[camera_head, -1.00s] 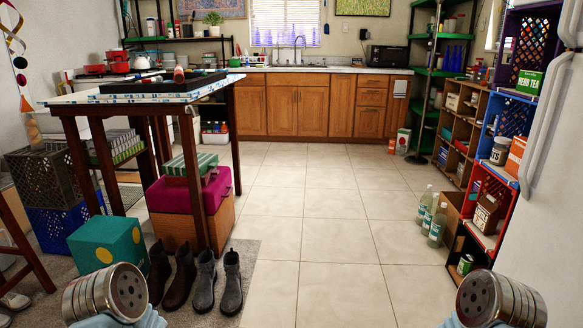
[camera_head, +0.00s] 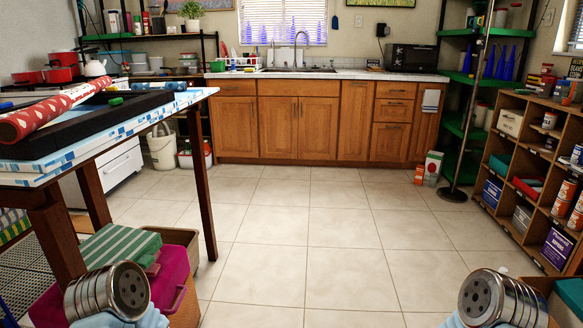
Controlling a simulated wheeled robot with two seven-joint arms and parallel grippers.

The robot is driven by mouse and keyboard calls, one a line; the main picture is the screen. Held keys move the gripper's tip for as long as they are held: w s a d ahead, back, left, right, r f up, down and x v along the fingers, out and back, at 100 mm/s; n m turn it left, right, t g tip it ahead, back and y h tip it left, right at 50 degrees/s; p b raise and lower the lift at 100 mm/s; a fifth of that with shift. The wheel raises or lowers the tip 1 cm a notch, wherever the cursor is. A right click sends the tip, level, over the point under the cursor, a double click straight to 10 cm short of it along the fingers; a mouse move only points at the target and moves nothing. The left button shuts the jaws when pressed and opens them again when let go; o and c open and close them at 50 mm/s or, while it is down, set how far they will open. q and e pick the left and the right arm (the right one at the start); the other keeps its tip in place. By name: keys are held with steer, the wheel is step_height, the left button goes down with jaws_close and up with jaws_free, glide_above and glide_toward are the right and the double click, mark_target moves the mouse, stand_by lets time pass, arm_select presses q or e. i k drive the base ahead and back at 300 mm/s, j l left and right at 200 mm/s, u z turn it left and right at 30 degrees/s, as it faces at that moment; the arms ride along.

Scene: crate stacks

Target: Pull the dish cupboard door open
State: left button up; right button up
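A row of orange-brown wooden base cupboards (camera_head: 357,125) stands against the far wall under a light counter. Several doors show, among them a pair (camera_head: 298,128) under the sink, and all look shut. Which one is the dish cupboard I cannot tell. A cloth hangs on the far-right door (camera_head: 427,120). The cupboards are across the room, well away from me. Metal ends of my two arms show at the lower left and lower right corners. No gripper fingers are visible in the picture, so neither gripper is in view.
Clear tiled floor (camera_head: 308,215) lies between me and the cupboards. A tall table (camera_head: 120,125) stands at left, with a magenta case (camera_head: 170,285) below it. A wooden cubby shelf (camera_head: 530,165) and a metal pole (camera_head: 477,100) stand at right. Small cartons (camera_head: 433,168) stand near the right cupboards.

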mark_target(235, 129)
steer(key=i, duration=5.35)
